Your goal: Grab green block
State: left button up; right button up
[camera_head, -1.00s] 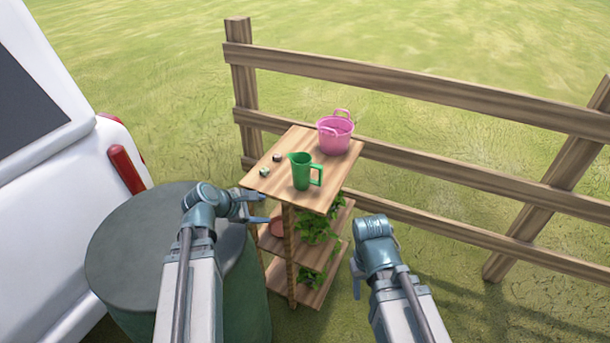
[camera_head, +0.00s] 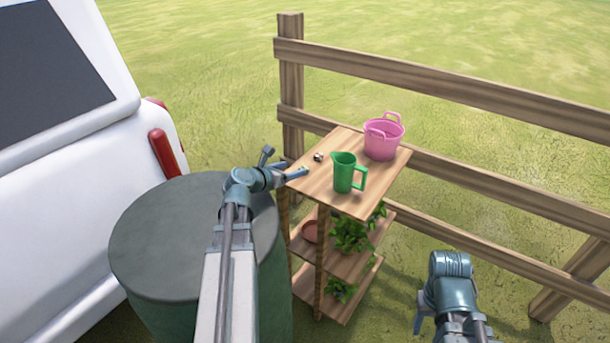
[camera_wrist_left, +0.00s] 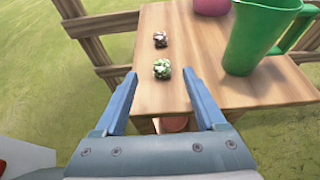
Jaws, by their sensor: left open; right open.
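The small green block (camera_wrist_left: 162,69) lies on the wooden shelf top near its edge, as seen in the left wrist view. My left gripper (camera_wrist_left: 160,76) is open, with its two fingers on either side of the line to the block and the block just beyond the fingertips. In the head view my left gripper (camera_head: 296,168) is at the shelf's left corner, and the block is mostly hidden by the fingers there. My right gripper (camera_head: 419,325) hangs low at the right, away from the shelf and empty.
A green pitcher (camera_head: 343,176) and a pink bucket (camera_head: 380,142) stand on the shelf top (camera_head: 350,204). Plants sit on lower shelves. A wooden fence (camera_head: 460,85) runs behind; a dark green barrel (camera_head: 165,240) stands left.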

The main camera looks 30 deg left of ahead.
aim_at(304, 166)
pick_arm(q)
jog(key=shift+b+x, duration=0.35)
jog(key=shift+x, duration=1.15)
jog(key=shift+w+f+b, duration=0.3)
jog(key=shift+f+b, duration=0.05)
jog(key=shift+f, duration=0.05)
jog(key=b+x, duration=0.2)
jog(key=x, duration=0.1)
jog(key=shift+w+d+f, duration=0.1)
jog(key=shift+w+f, duration=0.05)
jog(key=shift+f, duration=0.3)
jog(key=shift+w+d, duration=0.1)
jog(key=shift+w, duration=0.3)
jog(key=shift+c, duration=0.3)
grip_shut()
